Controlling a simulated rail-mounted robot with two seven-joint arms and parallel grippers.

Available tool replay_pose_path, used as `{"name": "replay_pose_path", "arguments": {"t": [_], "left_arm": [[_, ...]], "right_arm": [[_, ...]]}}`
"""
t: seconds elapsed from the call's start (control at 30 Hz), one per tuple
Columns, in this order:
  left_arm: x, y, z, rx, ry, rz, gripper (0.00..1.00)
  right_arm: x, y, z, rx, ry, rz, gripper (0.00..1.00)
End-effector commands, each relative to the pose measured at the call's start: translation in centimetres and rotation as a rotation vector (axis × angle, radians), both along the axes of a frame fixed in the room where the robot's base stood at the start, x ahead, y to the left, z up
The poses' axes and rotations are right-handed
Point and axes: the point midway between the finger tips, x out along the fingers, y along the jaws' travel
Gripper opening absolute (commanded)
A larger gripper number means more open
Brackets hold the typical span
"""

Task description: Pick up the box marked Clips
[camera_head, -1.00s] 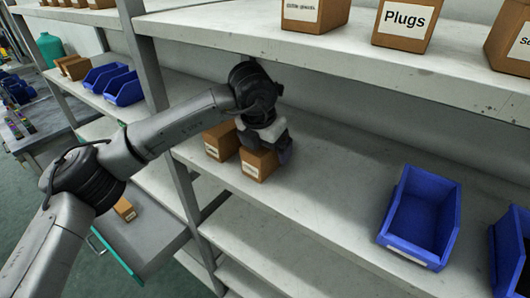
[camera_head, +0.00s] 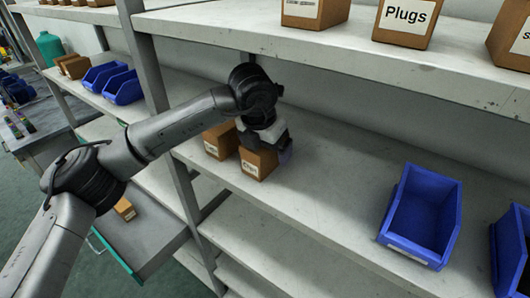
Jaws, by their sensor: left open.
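Two brown cardboard boxes stand side by side on the middle shelf (camera_head: 310,215), near its left post. The right box (camera_head: 257,165) has a white label whose small text I cannot read for certain. The left box (camera_head: 219,141) also has a white label, too small to read. My left gripper (camera_head: 272,146) is open and points down at the right box, overlapping its top and right side. The fingers are partly hidden, and I cannot tell whether they touch the box. My right gripper is not in view.
Blue bins (camera_head: 422,215) stand on the right of the same shelf. The shelf above holds a box marked Plugs (camera_head: 405,20) and other boxes, and its front edge (camera_head: 330,62) runs above my wrist. The shelf between the right box and the bins is clear.

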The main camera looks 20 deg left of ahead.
Motion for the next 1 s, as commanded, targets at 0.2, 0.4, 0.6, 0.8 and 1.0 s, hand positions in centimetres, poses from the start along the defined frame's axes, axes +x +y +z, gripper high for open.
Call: {"name": "replay_pose_path", "arguments": {"t": [0.2,0.4,0.6,0.8,1.0], "left_arm": [[-0.01,-0.01,0.01,0.000,0.000,0.000,0.92],[-0.01,-0.01,0.01,0.000,0.000,0.000,0.73],[-0.01,-0.01,0.01,0.000,0.000,0.000,0.53],[0.00,0.00,0.00,0.000,0.000,0.000,0.34],[0.00,0.00,0.06,0.000,-0.001,0.000,0.34]], "right_arm": [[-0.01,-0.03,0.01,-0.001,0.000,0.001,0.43],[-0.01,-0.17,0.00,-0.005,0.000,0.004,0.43],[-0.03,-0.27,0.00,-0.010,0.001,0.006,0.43],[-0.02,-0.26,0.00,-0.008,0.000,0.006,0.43],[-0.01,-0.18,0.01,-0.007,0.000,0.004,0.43]]}}
